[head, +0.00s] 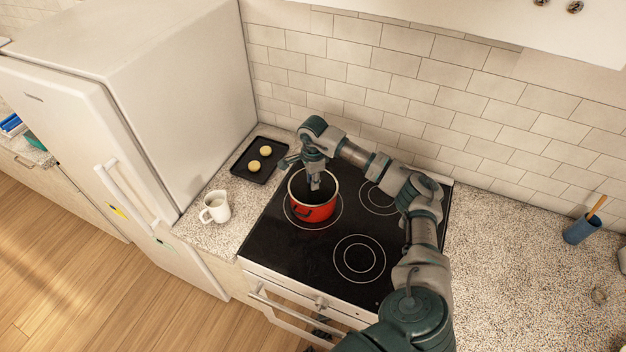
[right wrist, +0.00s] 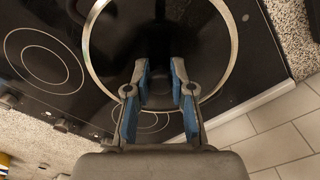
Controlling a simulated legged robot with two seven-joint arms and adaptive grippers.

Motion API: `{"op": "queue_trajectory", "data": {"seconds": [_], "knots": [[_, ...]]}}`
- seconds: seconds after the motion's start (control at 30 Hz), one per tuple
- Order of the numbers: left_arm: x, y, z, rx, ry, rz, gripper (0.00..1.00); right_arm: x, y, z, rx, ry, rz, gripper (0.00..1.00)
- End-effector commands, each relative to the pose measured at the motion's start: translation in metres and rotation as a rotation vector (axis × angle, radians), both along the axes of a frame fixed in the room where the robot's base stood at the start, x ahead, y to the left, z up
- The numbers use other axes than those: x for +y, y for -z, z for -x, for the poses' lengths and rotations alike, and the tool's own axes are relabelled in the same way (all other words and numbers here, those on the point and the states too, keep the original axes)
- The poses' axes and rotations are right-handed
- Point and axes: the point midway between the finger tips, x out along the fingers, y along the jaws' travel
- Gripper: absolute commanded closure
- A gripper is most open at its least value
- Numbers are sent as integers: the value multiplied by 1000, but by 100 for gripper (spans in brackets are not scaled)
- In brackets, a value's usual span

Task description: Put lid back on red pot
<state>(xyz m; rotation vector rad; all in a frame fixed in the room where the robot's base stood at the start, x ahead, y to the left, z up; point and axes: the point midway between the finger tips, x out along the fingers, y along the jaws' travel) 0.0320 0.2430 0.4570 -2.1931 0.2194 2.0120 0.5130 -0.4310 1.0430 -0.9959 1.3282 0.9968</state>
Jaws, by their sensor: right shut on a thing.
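The red pot (head: 314,213) stands on the far left burner of the black cooktop, its dark handle facing the front. My right gripper (head: 315,184) points down over the middle of the pot's opening. In the right wrist view my right gripper (right wrist: 160,78) has its blue-padded fingers around a dark part at the middle of a round, pale-rimmed disc, which looks like the lid (right wrist: 232,45). The grasped part is hard to make out. The lid appears over the pot's mouth; I cannot tell whether it touches the rim. My left gripper is not in view.
A black tray (head: 246,173) with two pale round pieces and a white mug (head: 216,207) stand on the counter left of the cooktop (head: 285,245). The fridge (head: 150,90) rises at the left. A blue cup (head: 581,231) stands far right. The right counter is mostly clear.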

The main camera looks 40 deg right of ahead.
Motion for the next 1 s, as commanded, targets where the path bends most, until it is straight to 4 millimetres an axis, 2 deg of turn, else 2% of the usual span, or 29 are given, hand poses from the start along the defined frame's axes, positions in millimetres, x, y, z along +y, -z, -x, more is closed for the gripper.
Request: {"op": "queue_trajectory", "data": {"seconds": [0.23, 0.27, 0.37, 0.6, 0.7, 1.0], "knots": [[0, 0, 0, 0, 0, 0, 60, 0, 0, 0, -1, 0, 0, 100], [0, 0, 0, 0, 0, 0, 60, 0, 0, 0, -1, 0, 0, 75], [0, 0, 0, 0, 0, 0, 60, 0, 0, 0, 0, 0, 0, 50], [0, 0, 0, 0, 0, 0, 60, 0, 0, 0, 0, 0, 0, 45], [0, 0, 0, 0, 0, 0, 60, 0, 0, 0, 0, 0, 0, 23], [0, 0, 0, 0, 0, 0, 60, 0, 0, 0, 0, 0, 0, 23]]}}
